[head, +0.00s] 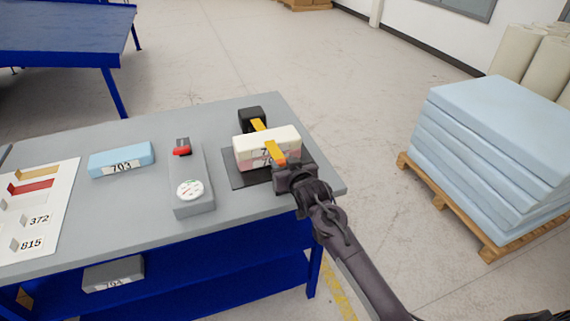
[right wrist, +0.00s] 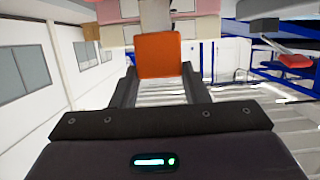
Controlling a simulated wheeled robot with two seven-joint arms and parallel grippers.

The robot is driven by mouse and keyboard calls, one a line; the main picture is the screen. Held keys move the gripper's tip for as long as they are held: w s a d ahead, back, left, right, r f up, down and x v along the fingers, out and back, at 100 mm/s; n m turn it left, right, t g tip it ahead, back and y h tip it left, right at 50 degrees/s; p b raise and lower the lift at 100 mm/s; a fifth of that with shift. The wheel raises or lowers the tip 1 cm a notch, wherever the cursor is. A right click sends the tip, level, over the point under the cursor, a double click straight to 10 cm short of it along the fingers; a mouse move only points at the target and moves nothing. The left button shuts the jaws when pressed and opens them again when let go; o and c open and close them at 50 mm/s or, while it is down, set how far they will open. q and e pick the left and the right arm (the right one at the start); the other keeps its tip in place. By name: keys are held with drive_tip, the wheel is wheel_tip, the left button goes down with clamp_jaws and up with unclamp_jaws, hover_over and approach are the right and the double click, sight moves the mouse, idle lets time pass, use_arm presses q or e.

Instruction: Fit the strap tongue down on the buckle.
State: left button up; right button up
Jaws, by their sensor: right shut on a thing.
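A yellow strap (head: 258,124) runs from a black box (head: 252,115) at the back, over a foam block (head: 254,151) with a cream top and pinkish lower part, and down its front. Its orange tongue (head: 276,156) is at the front of the block. My right gripper (head: 283,167) is shut on the tongue, close in front of the block. In the right wrist view the orange tongue (right wrist: 158,55) sits between the two fingers of this gripper (right wrist: 160,75). I cannot make out a buckle below the tongue; the gripper covers that spot. My left gripper is not in view.
The block stands on a dark plate (head: 238,178) near the right end of the grey table (head: 120,214). Left are a grey gauge unit (head: 193,206), a blue foam block (head: 121,159) and a white marked board (head: 45,195). Blue foam slabs (head: 490,130) on a pallet stand right.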

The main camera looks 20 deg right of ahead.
drive_tip(key=shift+f, duration=0.15)
drive_tip(key=shift+f+b, duration=1.15)
drive_tip(key=shift+f, duration=0.65)
drive_tip(key=o, duration=1.1)
drive_tip(key=shift+c, duration=0.2)
